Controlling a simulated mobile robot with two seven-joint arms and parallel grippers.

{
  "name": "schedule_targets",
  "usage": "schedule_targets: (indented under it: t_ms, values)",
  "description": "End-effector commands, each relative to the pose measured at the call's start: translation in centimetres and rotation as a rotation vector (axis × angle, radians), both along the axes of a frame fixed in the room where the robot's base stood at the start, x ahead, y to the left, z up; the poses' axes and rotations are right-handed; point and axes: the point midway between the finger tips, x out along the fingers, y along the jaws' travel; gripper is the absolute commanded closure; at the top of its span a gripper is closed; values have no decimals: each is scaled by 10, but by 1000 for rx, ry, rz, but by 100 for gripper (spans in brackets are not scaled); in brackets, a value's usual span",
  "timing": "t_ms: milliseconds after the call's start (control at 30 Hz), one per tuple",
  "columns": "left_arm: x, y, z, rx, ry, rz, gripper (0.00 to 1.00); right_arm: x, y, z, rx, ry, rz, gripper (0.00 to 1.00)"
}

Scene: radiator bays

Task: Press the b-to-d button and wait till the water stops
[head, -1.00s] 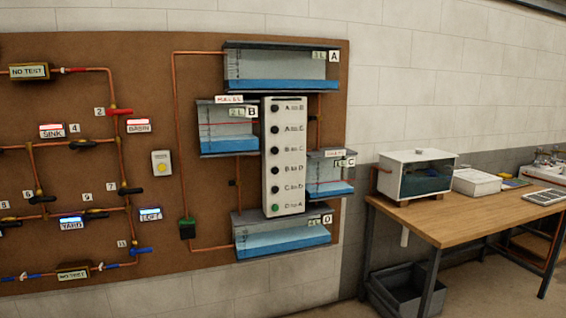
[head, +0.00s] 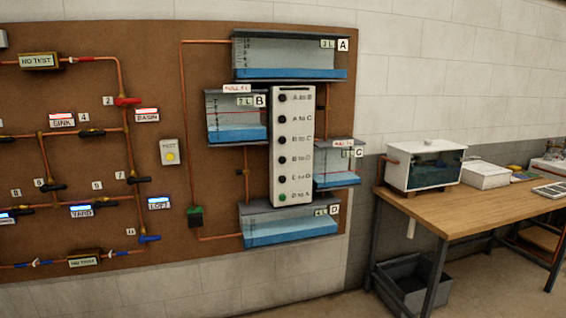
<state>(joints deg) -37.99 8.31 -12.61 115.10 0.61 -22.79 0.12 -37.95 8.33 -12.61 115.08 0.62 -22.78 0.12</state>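The white button panel (head: 293,150) is fixed upright on the brown board between the tanks. Its B to D button (head: 282,160) is a dark round knob, fourth from the top. Neither of my grippers is in view, and nothing touches the panel.
Tank A (head: 290,57) is above and tank C (head: 337,165) right of the panel. Copper pipes with valves cover the left of the board. A wooden table (head: 470,205) with a glass-fronted white box (head: 425,165) stands at right, a grey crate (head: 415,290) beneath.

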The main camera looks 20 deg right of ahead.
Motion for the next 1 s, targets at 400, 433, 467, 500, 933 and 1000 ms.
schedule_targets:
  t_ms: [400, 433, 467, 500, 933, 1000]
  values:
    - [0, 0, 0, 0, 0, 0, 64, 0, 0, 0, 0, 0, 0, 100]
    - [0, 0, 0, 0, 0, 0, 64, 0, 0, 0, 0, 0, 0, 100]
    - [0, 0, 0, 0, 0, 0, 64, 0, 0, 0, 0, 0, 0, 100]
    - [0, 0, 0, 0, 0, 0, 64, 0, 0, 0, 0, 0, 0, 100]
    - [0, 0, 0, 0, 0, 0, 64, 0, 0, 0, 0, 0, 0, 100]
    - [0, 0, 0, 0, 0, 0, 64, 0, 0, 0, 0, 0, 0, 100]
